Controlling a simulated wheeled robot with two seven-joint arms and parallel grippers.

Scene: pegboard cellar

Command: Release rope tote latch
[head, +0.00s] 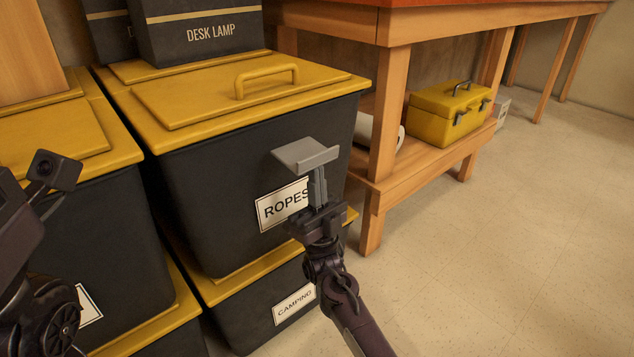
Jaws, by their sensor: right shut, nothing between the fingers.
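The rope tote (210,190) is a dark bin with a yellow lid (185,100) and a ROPES label (283,204) on its front. A grey latch (305,153) sticks out at the front below the lid's edge, its plate tilted outward. My right gripper (318,174) is shut and empty, with its fingertips right under the latch; I cannot tell whether they touch it. It covers the label's right end. Part of my left arm shows at the left edge, but its fingers are out of view.
The rope tote sits on a CAMPING tote (275,312). A DESK LAMP box (200,32) stands on the back of its lid. Another yellow-lidded tote (75,200) is close at left. A wooden bench (385,140) with a yellow toolbox (448,115) is at right. The right floor is clear.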

